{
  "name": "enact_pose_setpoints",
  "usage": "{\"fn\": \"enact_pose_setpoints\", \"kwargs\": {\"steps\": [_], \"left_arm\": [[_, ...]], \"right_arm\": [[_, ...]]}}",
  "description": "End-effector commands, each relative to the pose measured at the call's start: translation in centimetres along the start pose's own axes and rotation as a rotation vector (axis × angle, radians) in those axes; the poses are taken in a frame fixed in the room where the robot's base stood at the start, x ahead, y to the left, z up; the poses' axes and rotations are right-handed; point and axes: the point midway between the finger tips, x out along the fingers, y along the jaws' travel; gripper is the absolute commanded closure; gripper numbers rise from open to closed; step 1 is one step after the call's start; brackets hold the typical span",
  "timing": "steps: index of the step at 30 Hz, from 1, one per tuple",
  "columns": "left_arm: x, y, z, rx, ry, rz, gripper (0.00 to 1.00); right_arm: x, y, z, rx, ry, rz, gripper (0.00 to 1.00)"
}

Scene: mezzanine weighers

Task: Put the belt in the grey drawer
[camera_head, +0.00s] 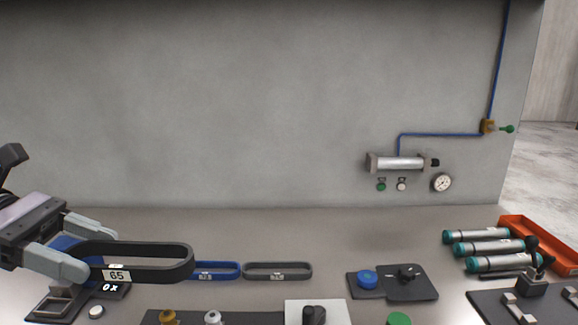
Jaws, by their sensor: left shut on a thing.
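My left gripper (82,248) comes in from the left and is shut on a black belt (190,262), a long rounded loop with a "65" label. The belt is held above the bench, sticking out to the right of the fingers. The grey drawer cannot be made out in this view. My right gripper is not in view.
A scale-like device (72,300) with a "0 x" display sits below the held belt. A dark plate (425,290) with a blue knob, an orange tray (520,226) and teal-capped cylinders (490,247) stand to the right. The bench's back strip is clear.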

Motion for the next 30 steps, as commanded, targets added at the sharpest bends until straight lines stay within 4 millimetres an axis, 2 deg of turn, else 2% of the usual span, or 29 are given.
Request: {"fn": "enact_pose_setpoints", "kwargs": {"steps": [5, 10, 18, 23, 30], "left_arm": [[2.5, 0.2, -1.7, -0.011, -0.004, 0.007, 0.71], [6.4, 0.3, -4.3, -0.03, -0.008, 0.051, 0.71], [11.4, 0.4, -8.5, -0.1, -0.011, 0.223, 0.71], [12.6, 0.3, -10.8, -0.158, -0.009, 0.358, 0.71], [12.5, 0.3, -12.7, -0.21, -0.004, 0.495, 0.71]], "right_arm": [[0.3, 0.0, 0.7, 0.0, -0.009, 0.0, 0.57], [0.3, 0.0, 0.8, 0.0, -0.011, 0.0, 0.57], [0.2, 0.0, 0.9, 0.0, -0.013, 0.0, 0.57], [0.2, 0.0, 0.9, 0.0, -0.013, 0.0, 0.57], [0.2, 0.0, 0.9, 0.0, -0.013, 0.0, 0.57]]}}
